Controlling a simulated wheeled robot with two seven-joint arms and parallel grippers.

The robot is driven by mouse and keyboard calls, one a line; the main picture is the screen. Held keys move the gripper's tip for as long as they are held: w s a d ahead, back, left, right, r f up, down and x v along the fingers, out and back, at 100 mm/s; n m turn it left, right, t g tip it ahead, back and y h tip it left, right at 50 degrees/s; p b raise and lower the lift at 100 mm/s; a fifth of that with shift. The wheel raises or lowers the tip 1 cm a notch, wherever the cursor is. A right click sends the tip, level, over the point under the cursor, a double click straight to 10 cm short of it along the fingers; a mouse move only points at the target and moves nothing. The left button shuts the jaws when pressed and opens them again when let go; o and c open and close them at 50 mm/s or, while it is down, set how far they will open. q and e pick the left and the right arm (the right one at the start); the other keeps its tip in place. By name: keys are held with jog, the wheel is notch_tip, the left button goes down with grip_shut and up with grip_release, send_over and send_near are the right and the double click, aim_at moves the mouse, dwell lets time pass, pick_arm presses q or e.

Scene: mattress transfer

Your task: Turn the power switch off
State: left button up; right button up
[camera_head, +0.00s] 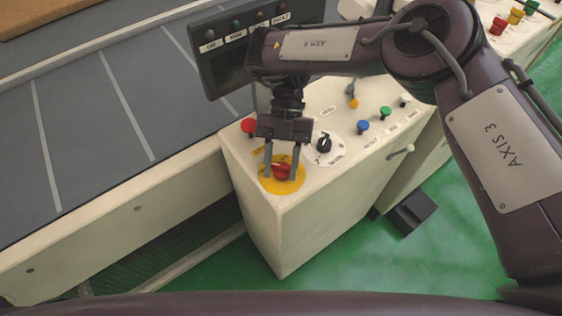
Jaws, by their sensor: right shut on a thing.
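The power switch (282,173) is a red rotary knob on a yellow round plate (270,186), at the near corner of the cream control panel (245,167). My right gripper (283,172) points down over the plate from above. Its two grey fingers stand on either side of the red knob and are shut on it. The exact turn of the knob is hard to read because it is small and partly between the fingers. My left gripper is not in view.
A red button (249,126), a black selector (324,144), and blue (363,126) and green (385,112) buttons stand nearby on the panel. A dark display box (226,60) rises behind. A grey conveyor (95,120) runs left. Green floor (340,240) lies in front.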

aim_at(280, 165)
jog(key=o, duration=1)
jog(key=shift+s, duration=0.1)
jog(key=shift+r, duration=0.35)
notch_tip(280, 165, up, 19)
jog(key=p, duration=0.1)
jog(key=shift+r, duration=0.15)
